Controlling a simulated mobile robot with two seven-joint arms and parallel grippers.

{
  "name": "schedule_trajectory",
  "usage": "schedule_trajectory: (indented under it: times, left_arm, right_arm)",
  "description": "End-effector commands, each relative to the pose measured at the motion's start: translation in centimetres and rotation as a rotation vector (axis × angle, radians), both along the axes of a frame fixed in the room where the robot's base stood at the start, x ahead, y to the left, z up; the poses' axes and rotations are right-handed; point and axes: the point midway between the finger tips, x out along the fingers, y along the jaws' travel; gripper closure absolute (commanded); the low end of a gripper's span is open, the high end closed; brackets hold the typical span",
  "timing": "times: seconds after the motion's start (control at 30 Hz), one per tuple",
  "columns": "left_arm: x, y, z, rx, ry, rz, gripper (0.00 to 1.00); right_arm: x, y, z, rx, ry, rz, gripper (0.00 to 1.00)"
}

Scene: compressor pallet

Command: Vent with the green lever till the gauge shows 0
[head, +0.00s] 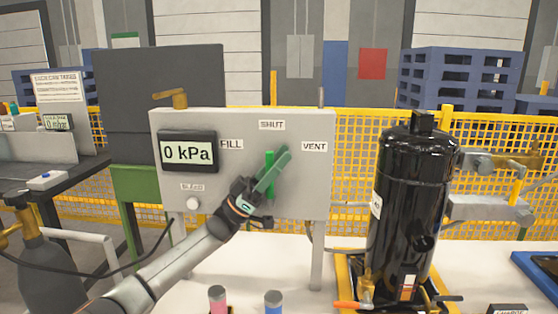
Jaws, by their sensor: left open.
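The grey panel (310,190) carries a gauge (188,152) that reads 0 kPa. Labels FILL (231,144), SHUT (271,125) and VENT (314,146) surround the green lever (269,171). The visible bright green part of the lever stands about upright, towards SHUT; my gripper partly hides it. My left gripper (273,172) is open at the lever, with its fingers slanting up to the right. I cannot tell whether they touch the lever. My right gripper is not in view.
A black compressor (410,210) stands right of the panel on a yellow pallet. A white knob (193,204) sits low on the panel, and a brass fitting (176,98) is on top.

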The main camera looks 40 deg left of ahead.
Motion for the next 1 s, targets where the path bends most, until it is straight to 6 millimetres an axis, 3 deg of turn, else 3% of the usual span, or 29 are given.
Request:
schedule_trajectory:
  times: [0.27, 0.7, 1.0]
  left_arm:
    - [-0.8, 1.0, -1.7, 0.001, 0.003, 0.003, 0.48]
    - [-4.7, 5.1, -8.4, 0.0, 0.002, 0.001, 0.48]
    - [-5.5, 5.9, -9.6, 0.0, 0.0, 0.0, 0.48]
  right_arm:
    - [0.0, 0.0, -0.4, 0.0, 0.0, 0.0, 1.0]
    - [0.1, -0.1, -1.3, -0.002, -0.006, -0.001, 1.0]
    - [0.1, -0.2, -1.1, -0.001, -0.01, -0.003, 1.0]
